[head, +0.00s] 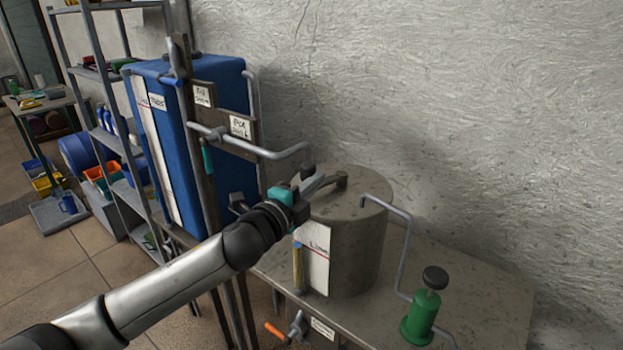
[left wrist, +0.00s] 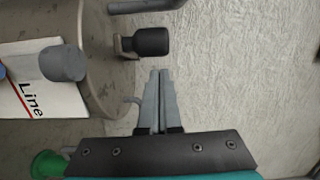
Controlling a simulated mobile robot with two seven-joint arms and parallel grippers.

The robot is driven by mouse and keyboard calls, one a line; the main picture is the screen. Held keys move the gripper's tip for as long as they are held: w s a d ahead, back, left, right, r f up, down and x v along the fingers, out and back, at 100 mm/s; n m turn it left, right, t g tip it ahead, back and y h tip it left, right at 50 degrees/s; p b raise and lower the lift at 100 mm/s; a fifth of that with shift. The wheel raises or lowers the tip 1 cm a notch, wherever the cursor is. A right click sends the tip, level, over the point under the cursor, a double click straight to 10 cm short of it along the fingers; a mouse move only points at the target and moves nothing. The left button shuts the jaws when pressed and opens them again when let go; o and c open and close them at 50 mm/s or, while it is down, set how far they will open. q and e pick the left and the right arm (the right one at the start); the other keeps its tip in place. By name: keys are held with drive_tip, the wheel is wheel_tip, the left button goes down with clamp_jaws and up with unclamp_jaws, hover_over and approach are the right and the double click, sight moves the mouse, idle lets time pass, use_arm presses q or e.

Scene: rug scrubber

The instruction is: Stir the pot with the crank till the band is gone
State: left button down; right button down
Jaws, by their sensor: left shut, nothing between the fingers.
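The grey speckled pot (head: 362,245) stands on the bench. Its white label with a red line (head: 315,262) faces front, and an upright tube with a yellow band (head: 297,270) is beside the label. A crank-like handle with a dark grip (head: 341,181) is on the lid; the dark grip also shows in the left wrist view (left wrist: 152,42). My left gripper (head: 320,182) is over the lid, fingers shut and empty. In the left wrist view its tips (left wrist: 160,74) are close to the grip, seemingly apart from it. The right gripper is not in view.
A bent grey pipe (head: 268,152) ends just above the lid's left side. A thin pipe (head: 405,250) runs from the pot's right towards a green pump (head: 421,315) with a black knob. A blue tank (head: 225,105) stands left. The bench (head: 480,285) is bare at right.

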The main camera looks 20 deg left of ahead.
sight(303, 173)
use_arm(q)
drive_tip(key=shift+w+a, duration=0.2)
drive_tip(key=shift+a, duration=0.2)
drive_tip(key=shift+a, duration=0.1)
drive_tip(key=shift+w+a+p, duration=0.2)
drive_tip(key=shift+w+a, duration=0.15)
drive_tip(key=shift+a, duration=0.4)
drive_tip(key=shift+w+a+p, duration=0.2)
drive_tip(key=shift+w+a, duration=0.15)
drive_tip(key=shift+a, duration=0.35)
drive_tip(key=shift+d, duration=0.1)
